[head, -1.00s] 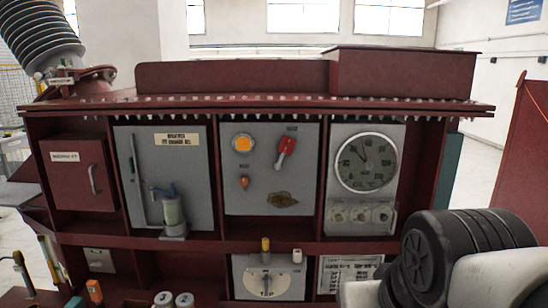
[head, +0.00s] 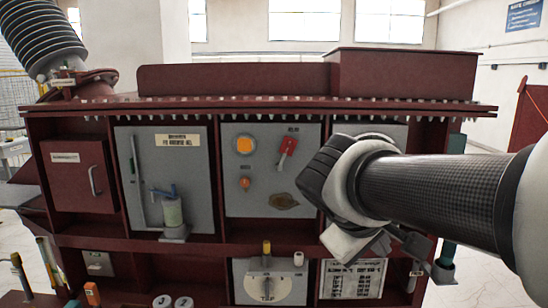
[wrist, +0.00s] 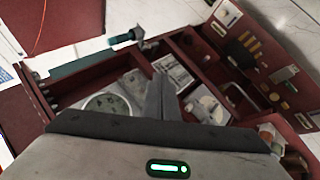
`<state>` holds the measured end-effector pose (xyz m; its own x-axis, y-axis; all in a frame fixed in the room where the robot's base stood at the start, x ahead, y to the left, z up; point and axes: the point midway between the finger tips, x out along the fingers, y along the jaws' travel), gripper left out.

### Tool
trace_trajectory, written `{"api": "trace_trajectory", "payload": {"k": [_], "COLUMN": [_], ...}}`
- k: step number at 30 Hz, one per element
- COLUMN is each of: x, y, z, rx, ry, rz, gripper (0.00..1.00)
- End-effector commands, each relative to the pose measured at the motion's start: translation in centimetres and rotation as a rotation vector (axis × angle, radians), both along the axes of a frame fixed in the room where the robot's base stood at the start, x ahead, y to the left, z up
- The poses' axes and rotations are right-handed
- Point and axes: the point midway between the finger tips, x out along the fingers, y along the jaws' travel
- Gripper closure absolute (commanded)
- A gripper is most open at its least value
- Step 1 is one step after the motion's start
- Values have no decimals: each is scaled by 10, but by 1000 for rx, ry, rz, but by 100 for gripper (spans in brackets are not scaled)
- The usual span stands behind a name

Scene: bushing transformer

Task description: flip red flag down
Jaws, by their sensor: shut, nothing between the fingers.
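The red flag (head: 288,147) is a small red lever on the upper right of the grey middle panel (head: 262,180). It slants, with its upper end to the right. The flag cannot be made out in the wrist view. My gripper (wrist: 163,97) is shut and empty, with its fingers together in the wrist view. In the head view, my arm reaches in from the right and its wrist is bent in front of the gauge panel, right of and apart from the flag. The fingertips are hard to make out there.
An orange lamp (head: 244,145) and a small orange knob (head: 245,183) sit left of the flag. The round gauge (wrist: 107,104) is partly hidden by my arm in the head view. A tap dial (head: 267,287) is below. Red frame ribs (head: 216,180) divide the panels.

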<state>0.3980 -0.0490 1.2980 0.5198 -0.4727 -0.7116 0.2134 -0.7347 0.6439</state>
Motion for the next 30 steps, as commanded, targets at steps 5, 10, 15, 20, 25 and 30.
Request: {"api": "trace_trajectory", "payload": {"k": [5,10,15,20,25,30], "x": [101,187,240,260,264,264], "y": [36,107,182,224,236,235], "z": [27,52,64,69,72,72], "rx": [-330,-581,-737,-805,-824,-824], "ry": [-84,-226,-366,-447,-472,-471], "rz": [191,380,530,603,623,622], "gripper": [100,100,100,100,100,100]}}
